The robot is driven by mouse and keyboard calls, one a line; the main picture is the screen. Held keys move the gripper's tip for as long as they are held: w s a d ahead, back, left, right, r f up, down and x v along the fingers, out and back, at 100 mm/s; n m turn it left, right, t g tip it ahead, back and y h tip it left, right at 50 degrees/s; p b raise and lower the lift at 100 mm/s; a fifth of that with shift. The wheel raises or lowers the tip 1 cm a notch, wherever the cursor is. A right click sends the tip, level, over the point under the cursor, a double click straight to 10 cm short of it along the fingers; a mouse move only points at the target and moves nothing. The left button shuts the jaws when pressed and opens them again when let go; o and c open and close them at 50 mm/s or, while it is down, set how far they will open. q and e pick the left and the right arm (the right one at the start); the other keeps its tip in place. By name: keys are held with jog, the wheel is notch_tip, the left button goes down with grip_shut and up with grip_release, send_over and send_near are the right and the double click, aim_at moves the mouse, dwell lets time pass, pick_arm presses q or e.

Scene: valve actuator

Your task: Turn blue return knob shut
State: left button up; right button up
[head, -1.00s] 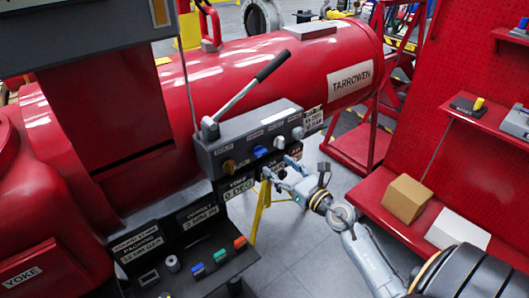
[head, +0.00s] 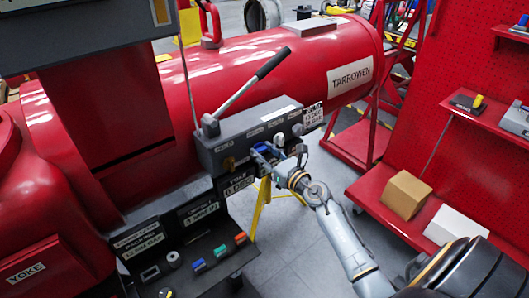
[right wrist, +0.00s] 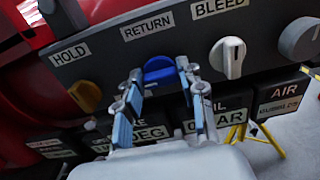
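The blue return knob (right wrist: 158,70) sits on a dark grey panel (right wrist: 110,40) under a RETURN label (right wrist: 147,25). In the right wrist view its handle lies roughly level. My right gripper (right wrist: 158,92) is open, with one finger on each side of the knob and a gap between them. I cannot tell whether the fingertips touch the knob. In the head view the right gripper (head: 267,156) is up at the panel front and mostly hides the knob. My left gripper is not in view.
An orange-brown HOLD knob (right wrist: 86,95) is left of the blue knob. A white BLEED knob (right wrist: 229,56) and a grey knob (right wrist: 302,40) are to its right. A long lever (head: 245,85) rises from the panel top. A red shelf rack (head: 440,150) stands right.

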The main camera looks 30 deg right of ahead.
jog(key=c, duration=0.3)
jog(key=shift+c, duration=0.2)
jog(key=m+p, duration=0.2)
jog(key=shift+d+r+m, duration=0.1)
jog(key=shift+r+m, duration=0.05)
jog(key=shift+m, duration=0.25)
jog(key=m+p, duration=0.1)
jog(key=m, duration=0.3)
jog(key=shift+p, duration=0.35)
jog(key=m+p, duration=0.1)
jog(key=m, duration=0.4)
jog(key=shift+d, duration=0.1)
jog(key=m, duration=0.1)
jog(key=m+p, duration=0.1)
jog(key=m, duration=0.3)
jog(key=shift+f+p, duration=0.25)
jog(key=shift+p, duration=0.1)
